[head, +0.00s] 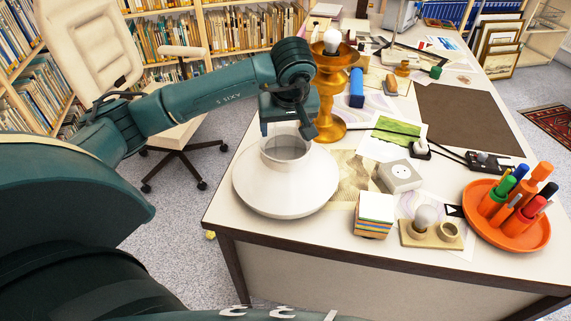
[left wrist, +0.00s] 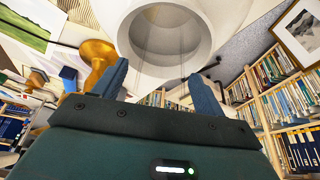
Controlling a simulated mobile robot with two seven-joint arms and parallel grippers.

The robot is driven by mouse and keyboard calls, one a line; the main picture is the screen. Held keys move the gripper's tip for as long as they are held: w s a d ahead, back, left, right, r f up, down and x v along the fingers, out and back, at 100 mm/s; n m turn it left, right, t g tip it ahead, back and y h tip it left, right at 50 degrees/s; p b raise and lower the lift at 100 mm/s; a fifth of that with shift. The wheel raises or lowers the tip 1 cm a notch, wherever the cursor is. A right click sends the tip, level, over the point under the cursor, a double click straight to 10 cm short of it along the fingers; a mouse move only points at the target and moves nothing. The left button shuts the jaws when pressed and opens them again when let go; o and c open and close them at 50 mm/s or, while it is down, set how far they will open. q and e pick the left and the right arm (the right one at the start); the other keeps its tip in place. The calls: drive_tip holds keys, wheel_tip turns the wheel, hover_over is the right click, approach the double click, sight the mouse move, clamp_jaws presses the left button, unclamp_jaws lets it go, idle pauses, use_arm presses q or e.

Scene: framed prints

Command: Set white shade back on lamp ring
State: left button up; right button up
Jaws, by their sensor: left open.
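The white shade (head: 285,190) sits wide side down on the near left corner of the desk, its narrow open neck (head: 287,146) facing up. The brass lamp (head: 328,95) stands upright just behind it, with a bare bulb (head: 332,41) above its gold ring-like top (head: 345,56). My left gripper (head: 288,130) is open and empty at the neck's far rim. In the left wrist view the open fingers (left wrist: 159,72) point at the shade (left wrist: 165,40); I cannot tell whether they touch it. The lamp's gold body (left wrist: 97,60) is beside the left finger. My right gripper is not in view.
The desk (head: 225,205) also holds a white box (head: 400,176), a stack of note paper (head: 374,215), a small bulb on a wooden stand (head: 425,216) and an orange pen tray (head: 520,235). A chair (head: 185,125) stands left.

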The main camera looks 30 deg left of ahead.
use_arm(q)
drive_tip(key=shift+w+a+f, duration=0.15)
drive_tip(key=shift+w+f, duration=0.1)
drive_tip(key=shift+f, duration=0.4)
drive_tip(key=shift+c, duration=0.4)
clamp_jaws()
